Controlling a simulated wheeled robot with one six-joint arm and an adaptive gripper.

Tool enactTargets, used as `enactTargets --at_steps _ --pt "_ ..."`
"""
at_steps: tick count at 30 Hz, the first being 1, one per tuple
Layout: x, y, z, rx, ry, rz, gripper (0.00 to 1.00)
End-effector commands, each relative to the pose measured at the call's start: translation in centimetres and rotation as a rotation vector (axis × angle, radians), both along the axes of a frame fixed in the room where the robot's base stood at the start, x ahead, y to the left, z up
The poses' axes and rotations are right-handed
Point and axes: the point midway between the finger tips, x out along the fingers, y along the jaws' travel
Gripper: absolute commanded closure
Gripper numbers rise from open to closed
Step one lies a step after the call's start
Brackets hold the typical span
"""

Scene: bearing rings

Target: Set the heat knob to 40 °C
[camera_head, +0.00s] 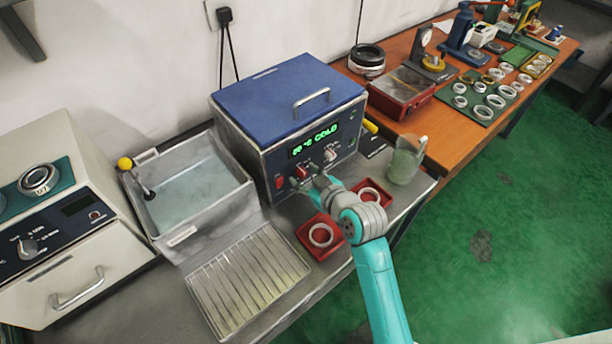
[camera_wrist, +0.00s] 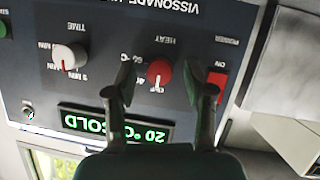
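The red heat knob (camera_wrist: 159,73) is on the dark front panel of the blue-lidded heater (camera_head: 290,90); the wrist view shows the panel upside down. Its white pointer line is at the OFF side, though the small scale marks are partly hard to read. The green display (camera_wrist: 115,124) reads 20 °C COLD. My gripper (camera_wrist: 159,78) is open, with one finger on each side of the knob and visible gaps to it. In the head view my gripper (camera_head: 316,182) is at the panel and partly hides the knob area.
The white time knob (camera_wrist: 69,57) and red power switch (camera_wrist: 216,84) flank the heat knob. Below the panel are two red trays with rings (camera_head: 320,236). A glass jug (camera_head: 405,162) stands right, a water basin (camera_head: 190,185) left.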

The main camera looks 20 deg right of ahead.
Motion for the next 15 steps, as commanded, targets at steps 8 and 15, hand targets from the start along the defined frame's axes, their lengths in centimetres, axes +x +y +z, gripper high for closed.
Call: enactTargets --at_steps 8,15 --pt "-0.02 0.0 0.01 0.0 0.0 0.0 1.0" --pt "-0.01 -0.03 0.01 0.017 0.006 0.0 1.0"
